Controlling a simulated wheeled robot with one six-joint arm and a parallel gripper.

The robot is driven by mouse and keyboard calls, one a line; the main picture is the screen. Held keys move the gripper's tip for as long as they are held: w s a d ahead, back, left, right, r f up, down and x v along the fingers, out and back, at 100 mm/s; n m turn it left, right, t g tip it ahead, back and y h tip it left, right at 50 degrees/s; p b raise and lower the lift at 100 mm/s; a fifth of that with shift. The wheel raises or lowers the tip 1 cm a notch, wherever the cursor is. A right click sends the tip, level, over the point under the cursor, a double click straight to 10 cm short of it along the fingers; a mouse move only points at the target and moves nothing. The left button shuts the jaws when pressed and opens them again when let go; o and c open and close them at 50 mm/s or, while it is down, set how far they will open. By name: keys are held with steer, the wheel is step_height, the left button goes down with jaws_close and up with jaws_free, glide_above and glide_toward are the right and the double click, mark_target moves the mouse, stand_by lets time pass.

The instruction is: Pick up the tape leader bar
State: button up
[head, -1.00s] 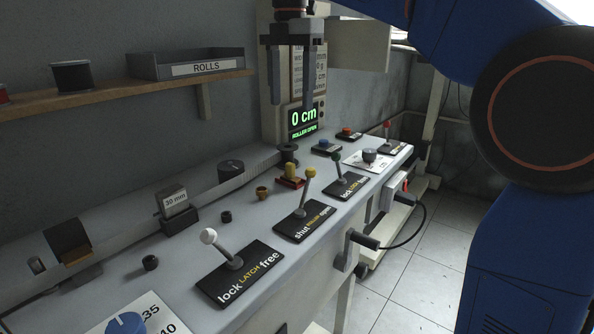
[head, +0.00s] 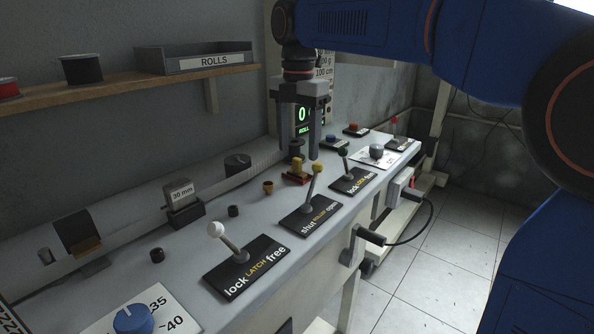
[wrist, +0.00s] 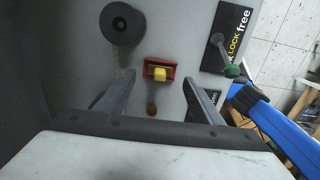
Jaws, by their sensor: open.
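A small red piece with a yellow block on top, which looks like the tape leader bar, sits on the grey bench top (head: 296,172). It also shows in the wrist view (wrist: 160,73), lying between and just beyond my fingertips. My gripper (head: 299,148) points down over it, open and empty. The fingers (wrist: 159,82) stand apart on either side of the piece, with a gap to each. The fingers partly cover the display behind, and I cannot tell their exact height above the bench.
A yellow-knobbed lever (head: 318,168) and a green-knobbed lever (head: 343,153) stand close to the right. A white-knobbed lever (head: 216,230) is nearer.

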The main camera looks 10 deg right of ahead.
mark_target(297, 158)
step_height(297, 158, down, 5)
steer(key=shift+s+a+r, duration=0.1)
steer(key=shift+s+a, duration=0.05)
steer(key=shift+c, duration=0.2)
steer(key=c, duration=1.1)
steer(key=shift+r, duration=0.15)
